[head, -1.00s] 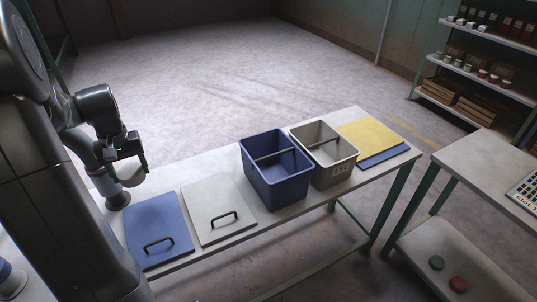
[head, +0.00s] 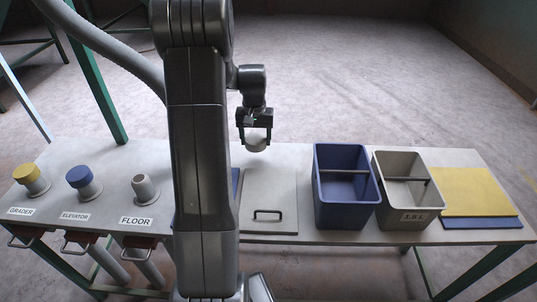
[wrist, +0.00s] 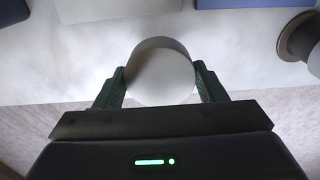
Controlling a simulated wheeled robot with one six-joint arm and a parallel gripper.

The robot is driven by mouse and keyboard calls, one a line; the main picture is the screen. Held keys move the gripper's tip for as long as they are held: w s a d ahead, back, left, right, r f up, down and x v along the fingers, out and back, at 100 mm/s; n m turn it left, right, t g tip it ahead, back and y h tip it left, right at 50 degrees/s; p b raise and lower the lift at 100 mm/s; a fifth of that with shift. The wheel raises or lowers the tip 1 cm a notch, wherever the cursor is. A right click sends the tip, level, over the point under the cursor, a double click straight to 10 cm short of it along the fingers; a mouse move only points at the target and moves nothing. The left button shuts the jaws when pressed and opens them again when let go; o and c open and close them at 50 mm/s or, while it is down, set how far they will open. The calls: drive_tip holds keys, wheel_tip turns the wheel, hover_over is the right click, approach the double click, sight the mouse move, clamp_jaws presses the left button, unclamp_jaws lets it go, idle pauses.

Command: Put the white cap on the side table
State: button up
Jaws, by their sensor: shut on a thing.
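My gripper (head: 255,137) is shut on the white cap (head: 257,146) and holds it above the back of the long bench (head: 115,158), behind the white panel. In the wrist view the round white cap (wrist: 161,72) sits between the two dark green fingers of my gripper (wrist: 160,82), one on each side. The open grey pipe marked FLOOR (head: 144,188) stands uncapped on the bench, left of my arm. I cannot make out a separate side table in the current views.
Pipes with a yellow cap (head: 27,174) and a blue cap (head: 79,177) stand at the left. A white panel with a handle (head: 268,190), a blue bin (head: 345,200), a grey bin (head: 404,200) and a yellow panel (head: 478,190) occupy the bench rightward. Floor behind is open.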

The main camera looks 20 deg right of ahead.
sight(257, 160)
drive_tip(key=shift+f, duration=3.3)
drive_tip(key=shift+f, duration=0.1)
drive_tip(key=o, duration=1)
drive_tip(key=shift+c, duration=0.2)
wheel_tip(257, 160, up, 12)
drive_tip(key=shift+r, duration=0.1)
